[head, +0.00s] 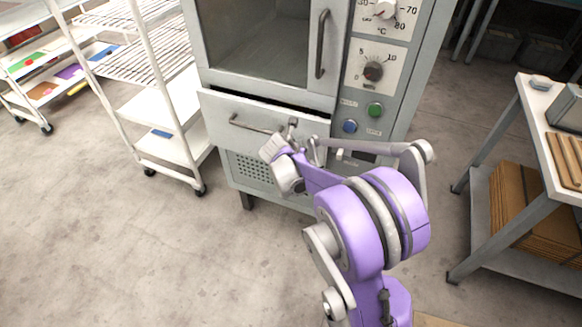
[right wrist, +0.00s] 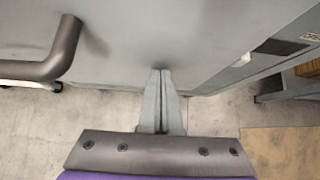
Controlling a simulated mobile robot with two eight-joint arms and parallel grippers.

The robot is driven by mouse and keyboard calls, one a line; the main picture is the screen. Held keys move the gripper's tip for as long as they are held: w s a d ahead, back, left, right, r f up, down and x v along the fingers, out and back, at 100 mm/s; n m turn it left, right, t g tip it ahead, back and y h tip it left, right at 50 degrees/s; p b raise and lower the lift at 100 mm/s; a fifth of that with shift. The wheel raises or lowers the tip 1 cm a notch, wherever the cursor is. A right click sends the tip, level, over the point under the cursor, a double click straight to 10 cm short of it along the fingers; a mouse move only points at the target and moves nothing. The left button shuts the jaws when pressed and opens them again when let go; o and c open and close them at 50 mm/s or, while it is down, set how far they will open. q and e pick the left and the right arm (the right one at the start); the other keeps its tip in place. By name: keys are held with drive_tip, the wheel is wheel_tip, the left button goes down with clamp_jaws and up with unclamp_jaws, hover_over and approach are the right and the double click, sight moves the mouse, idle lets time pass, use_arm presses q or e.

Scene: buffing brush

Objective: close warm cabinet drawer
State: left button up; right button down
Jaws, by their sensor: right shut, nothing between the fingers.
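The grey warm cabinet (head: 216,30) stands at the top centre of the head view. Its drawer (head: 222,108), below the glass door, stands a little out, with a dark gap along its top edge. The drawer has a bar handle (head: 250,127). My right gripper (head: 314,145) is at the right part of the drawer front, partly hidden by its own wrist. In the right wrist view its fingers (right wrist: 161,75) are shut and empty, tips at or close to the drawer front (right wrist: 130,50). The handle (right wrist: 62,50) is left of them, not gripped. My left gripper is out of view.
A white wire-shelf cart (head: 180,150) stands left of the cabinet. A grey table (head: 490,225) with cardboard on its lower shelf stands at the right. The cabinet's knobs and buttons (head: 375,110) are right of the door. The floor in front is clear at the left.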

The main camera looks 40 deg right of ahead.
sight(303, 143)
drive_tip(key=d, duration=0.1)
drive_tip(key=w+d, duration=0.1)
drive_tip(key=d, duration=0.1)
drive_tip(key=shift+w+d, duration=0.25)
drive_tip(key=shift+d+r, duration=0.1)
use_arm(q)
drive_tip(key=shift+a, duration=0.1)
